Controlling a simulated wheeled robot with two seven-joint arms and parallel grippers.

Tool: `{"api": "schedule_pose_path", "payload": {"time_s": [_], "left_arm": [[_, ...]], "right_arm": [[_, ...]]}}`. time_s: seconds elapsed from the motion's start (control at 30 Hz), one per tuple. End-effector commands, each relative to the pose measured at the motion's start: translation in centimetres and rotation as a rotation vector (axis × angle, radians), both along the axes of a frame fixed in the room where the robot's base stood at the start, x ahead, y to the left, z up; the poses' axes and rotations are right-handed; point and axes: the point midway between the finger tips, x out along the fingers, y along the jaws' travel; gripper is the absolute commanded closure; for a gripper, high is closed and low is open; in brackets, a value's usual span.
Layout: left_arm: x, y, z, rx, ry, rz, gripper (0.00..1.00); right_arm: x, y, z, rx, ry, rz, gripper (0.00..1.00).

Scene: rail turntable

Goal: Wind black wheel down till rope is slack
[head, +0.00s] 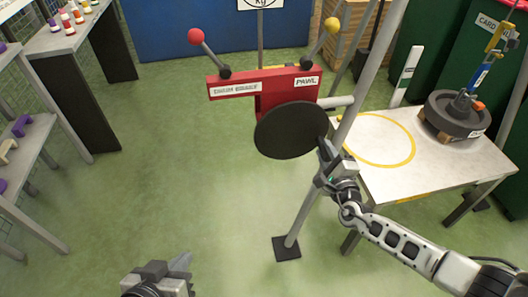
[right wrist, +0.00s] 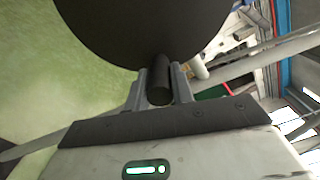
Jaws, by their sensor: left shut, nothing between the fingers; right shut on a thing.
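The black wheel (head: 290,130) is a dark disc on the front of a red winch housing (head: 285,84). My right gripper (head: 324,148) is at the wheel's lower right edge. In the right wrist view its fingers (right wrist: 157,88) are shut on the wheel's dark cylindrical handle (right wrist: 158,78), with the wheel disc (right wrist: 145,25) above. My left gripper (head: 182,264) is shut and empty, low over the floor. A dark round weight (head: 458,115) rests on the white table, with blue and yellow lifting gear (head: 485,70) above it. I cannot make out whether the rope is taut.
A red-knobbed lever (head: 210,52) and a yellow-knobbed lever (head: 322,42) rise from the housing, the latter by the PAWL label. A grey post (head: 350,115) stands behind my right gripper. The white table (head: 440,170) bears a yellow ring. Shelves (head: 50,42) line the left; the middle floor is clear.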

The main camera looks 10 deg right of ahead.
Motion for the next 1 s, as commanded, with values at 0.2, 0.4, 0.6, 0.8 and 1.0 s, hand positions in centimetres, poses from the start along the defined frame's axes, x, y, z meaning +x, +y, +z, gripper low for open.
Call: {"api": "schedule_pose_path", "payload": {"time_s": [0.2,0.4,0.6,0.8,1.0], "left_arm": [[0.0,0.0,0.0,0.0,0.0,0.0,1.0],[0.0,0.0,0.0,0.0,0.0,0.0,1.0],[0.0,0.0,0.7,0.0,0.0,0.0,1.0],[0.0,0.0,1.3,0.0,0.0,0.0,1.0],[0.0,0.0,1.8,0.0,0.0,0.0,1.0]], "right_arm": [[0.1,-0.2,0.2,-0.001,-0.005,-0.004,0.45],[0.0,-0.1,0.1,0.0,-0.002,-0.002,0.45],[-1.3,0.0,0.2,-0.001,0.0,0.0,0.45],[-2.9,0.0,0.2,0.0,0.001,0.001,0.45],[-4.5,0.0,0.1,0.001,0.001,0.0,0.45]]}}
